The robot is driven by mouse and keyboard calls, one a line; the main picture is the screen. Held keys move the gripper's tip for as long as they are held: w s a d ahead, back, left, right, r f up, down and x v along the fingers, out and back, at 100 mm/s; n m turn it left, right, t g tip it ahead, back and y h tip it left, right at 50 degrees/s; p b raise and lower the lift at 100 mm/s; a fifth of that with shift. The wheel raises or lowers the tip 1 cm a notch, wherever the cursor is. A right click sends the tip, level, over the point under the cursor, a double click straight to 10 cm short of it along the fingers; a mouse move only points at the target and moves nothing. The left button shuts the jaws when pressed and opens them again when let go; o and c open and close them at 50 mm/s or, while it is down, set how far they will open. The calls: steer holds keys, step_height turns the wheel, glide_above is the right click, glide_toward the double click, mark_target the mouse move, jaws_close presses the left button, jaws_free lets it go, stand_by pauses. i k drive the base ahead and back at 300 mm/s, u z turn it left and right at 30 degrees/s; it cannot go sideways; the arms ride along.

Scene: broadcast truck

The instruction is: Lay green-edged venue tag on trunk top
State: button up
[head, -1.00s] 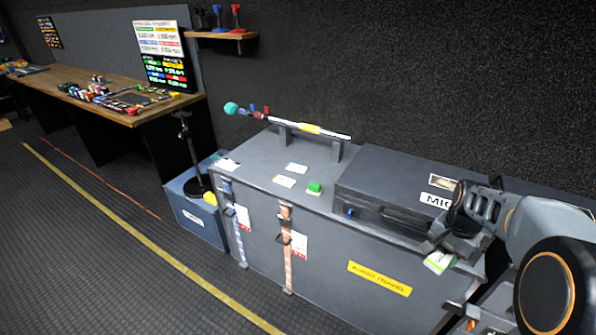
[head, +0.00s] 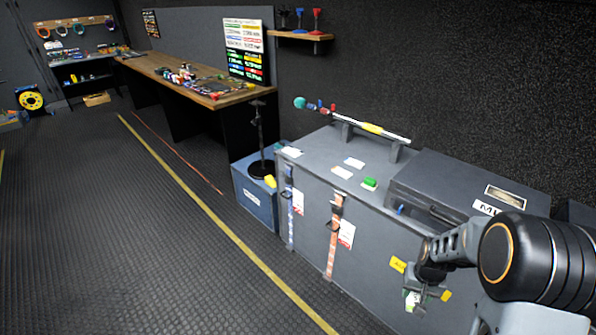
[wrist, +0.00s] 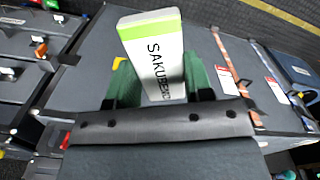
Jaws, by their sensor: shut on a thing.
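My gripper (wrist: 162,88) is shut on the green-edged venue tag (wrist: 152,52), a white tag with a light green end band and dark letters reading "SAKUBER…". In the head view the tag (head: 412,299) hangs below my gripper, in front of the trunk's front face and below its top edge. The grey trunk (head: 318,157) stands against the dark wall. Its top carries two white cards (head: 342,172) near the middle, another pale card (head: 291,152) at the left end, and a small green object (head: 369,184).
A pole (head: 385,132) with a teal ball rests on two supports along the back. A blue box (head: 255,200) with a black stand is left of the trunk. Open floor (head: 120,250) lies in front.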

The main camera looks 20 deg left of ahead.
mark_target(319, 160)
steer(key=z, duration=0.15)
steer(key=k, duration=0.2)
steer(key=u, duration=1.8)
steer(key=i, duration=2)
steer(key=z, duration=0.6)
